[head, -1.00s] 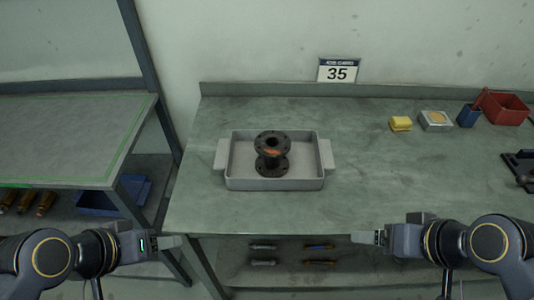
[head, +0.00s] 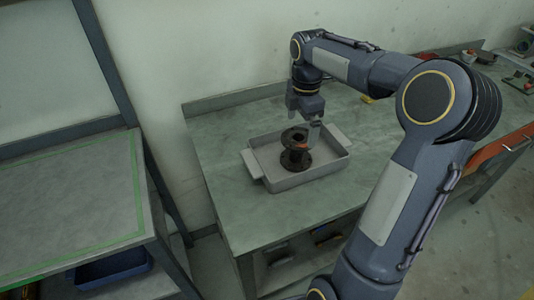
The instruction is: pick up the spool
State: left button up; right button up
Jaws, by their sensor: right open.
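The spool (head: 295,158) is a dark flanged piece with an orange-red patch near its upper flange. It stands upright in the grey tray (head: 313,179) on the green-grey workbench. My right gripper (head: 304,131) points down at the spool's top from behind, with its jaws open. My left gripper is out of view.
The tray has a handle at each end. A second bench (head: 75,205) with a green border line stands at left, with a blue bin (head: 115,268) beneath. My right arm covers much of the right side. Bare bench top lies left of the tray.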

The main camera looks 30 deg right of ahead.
aim_at(298, 137)
jog(key=shift+w+a+f, duration=0.15)
jog(key=shift+w+f, duration=0.1)
jog(key=shift+f, duration=0.45)
notch_tip(298, 137, down, 7)
jog(key=shift+s+r, duration=0.1)
jog(key=shift+r, duration=0.05)
jog(key=c, duration=1.6)
jog(key=shift+r, duration=0.1)
jog(key=shift+c, duration=0.7)
